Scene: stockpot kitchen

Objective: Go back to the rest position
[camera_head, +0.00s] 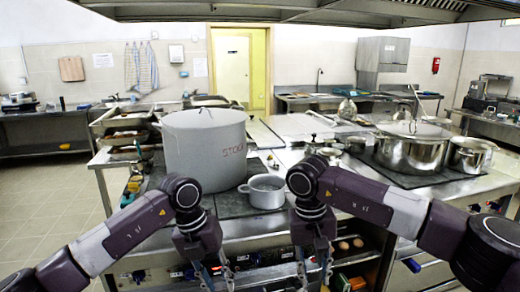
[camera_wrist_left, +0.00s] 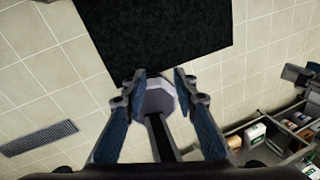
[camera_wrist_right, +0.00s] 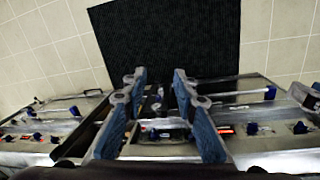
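My left gripper (camera_head: 215,274) hangs pointing down in front of the counter, left of centre at the bottom of the head view. In the left wrist view (camera_wrist_left: 163,88) its blue-padded fingers are apart with nothing held between them. My right gripper (camera_head: 314,274) also points down in front of the counter, right of centre. In the right wrist view (camera_wrist_right: 160,84) its fingers are apart and empty. Both forearms reach in from the sides, with the wrists near the counter's front edge.
A large grey stockpot (camera_head: 206,155) and a small saucepan (camera_head: 264,192) stand on the counter just behind my wrists. A steel pot (camera_head: 408,152) stands at right. Open shelves with several items lie below the counter edge. A dark mat (camera_wrist_right: 165,40) lies on the tiled floor.

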